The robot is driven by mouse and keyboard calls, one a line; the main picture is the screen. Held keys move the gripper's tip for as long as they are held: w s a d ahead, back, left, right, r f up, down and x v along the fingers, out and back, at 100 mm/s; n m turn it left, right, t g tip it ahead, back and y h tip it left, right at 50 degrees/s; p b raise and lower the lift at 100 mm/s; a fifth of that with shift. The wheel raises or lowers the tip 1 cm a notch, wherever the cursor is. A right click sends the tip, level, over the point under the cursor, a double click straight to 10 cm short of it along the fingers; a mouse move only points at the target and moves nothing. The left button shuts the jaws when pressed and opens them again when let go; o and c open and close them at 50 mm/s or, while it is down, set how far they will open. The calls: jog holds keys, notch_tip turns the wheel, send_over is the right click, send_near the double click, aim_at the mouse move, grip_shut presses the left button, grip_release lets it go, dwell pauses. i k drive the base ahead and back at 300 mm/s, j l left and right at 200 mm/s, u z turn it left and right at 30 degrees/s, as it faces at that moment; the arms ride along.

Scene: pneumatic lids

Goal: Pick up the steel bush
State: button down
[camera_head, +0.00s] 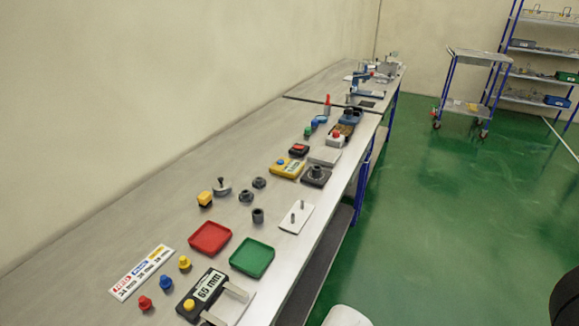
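I cannot tell for sure which part is the steel bush. A small dark grey cylinder (258,215) stands upright on the bench, between the green tray (252,257) and a white plate (296,217) with two upright pins. Two dark round knob-like parts, one nearer (246,196) and one farther (259,182), sit just behind it. A grey domed part with a dark knob (222,189) is to their left. My gripper is not in view, and nothing is seen touching these parts.
The long steel bench (110,230) runs along the wall.

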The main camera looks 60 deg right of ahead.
aim_at(316, 169)
jog(key=z, duration=1.15)
